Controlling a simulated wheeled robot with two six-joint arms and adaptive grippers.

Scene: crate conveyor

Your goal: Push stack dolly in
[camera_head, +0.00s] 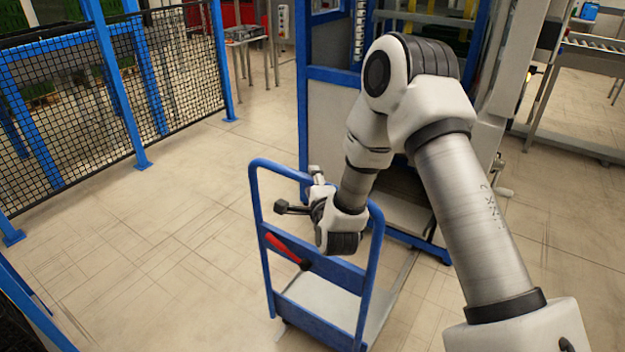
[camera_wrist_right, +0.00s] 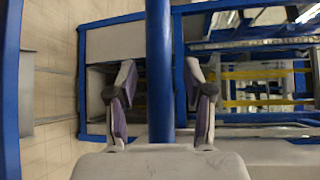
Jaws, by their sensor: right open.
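The stack dolly (camera_head: 312,322) stands on the floor at the lower middle of the head view. It has a blue upright handle frame, a grey deck and a red lever (camera_head: 283,247) on its crosspiece. My right gripper (camera_head: 301,190) is at the top handle bar (camera_head: 272,166). In the right wrist view the bar (camera_wrist_right: 160,60) passes between the two fingers of my right gripper (camera_wrist_right: 163,95). The fingers stand apart with a gap on both sides of it. In the head view my right wrist hides part of the handle. My left gripper is not in view.
A blue-framed machine with a pale panel (camera_head: 332,125) stands just behind the dolly. A black mesh fence (camera_head: 75,120) with blue posts runs along the left. A roller conveyor (camera_head: 600,45) is at the far right. The floor (camera_head: 150,235) left of the dolly is clear.

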